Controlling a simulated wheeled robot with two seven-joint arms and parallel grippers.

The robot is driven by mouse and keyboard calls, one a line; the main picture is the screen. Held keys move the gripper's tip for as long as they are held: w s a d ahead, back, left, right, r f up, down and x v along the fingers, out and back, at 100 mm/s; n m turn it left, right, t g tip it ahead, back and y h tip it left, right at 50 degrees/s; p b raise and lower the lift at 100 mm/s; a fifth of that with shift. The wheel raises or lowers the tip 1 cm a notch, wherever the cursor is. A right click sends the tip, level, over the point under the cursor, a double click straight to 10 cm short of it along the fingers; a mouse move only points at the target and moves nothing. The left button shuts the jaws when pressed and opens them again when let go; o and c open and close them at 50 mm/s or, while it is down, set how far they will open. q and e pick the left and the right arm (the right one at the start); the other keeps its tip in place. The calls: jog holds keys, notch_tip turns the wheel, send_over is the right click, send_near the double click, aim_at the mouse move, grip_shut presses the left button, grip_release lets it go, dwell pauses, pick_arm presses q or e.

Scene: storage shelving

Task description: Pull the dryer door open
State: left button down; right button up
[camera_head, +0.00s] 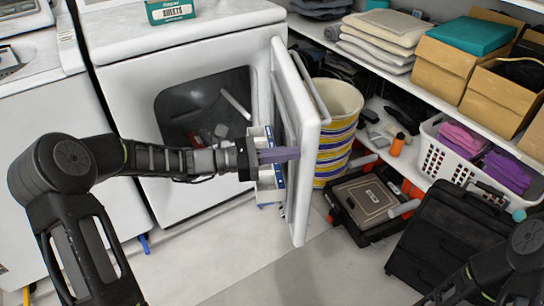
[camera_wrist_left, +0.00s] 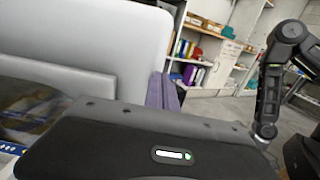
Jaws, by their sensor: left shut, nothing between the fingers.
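The white dryer (camera_head: 190,60) stands at the upper middle of the head view, with its dark drum opening showing. Its door (camera_head: 298,140) stands swung out, seen nearly edge-on. My left gripper (camera_head: 292,154) has its purple fingers shut and empty, at the inner side of the door. Whether the fingertips touch the door is unclear. In the left wrist view the purple fingers (camera_wrist_left: 165,91) show beside a large pale panel (camera_wrist_left: 95,35), which looks like the door. Part of my right arm shows at the lower right of the head view; its gripper is not visible.
A striped bin (camera_head: 338,105) and a toolbox (camera_head: 370,205) stand just right of the door. A black case (camera_head: 445,240) stands farther right. Shelves hold boxes, folded cloths and a white basket (camera_head: 445,160). The floor (camera_head: 290,275) below the door is clear.

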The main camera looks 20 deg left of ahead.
pick_arm(q)
jog(key=shift+w+d, duration=0.15)
jog(key=shift+d, duration=0.1)
jog(key=x, duration=1.3)
jog(key=shift+w+b, duration=0.3)
jog(key=shift+w, duration=0.2)
pick_arm(e)
jog(key=shift+f, duration=0.3)
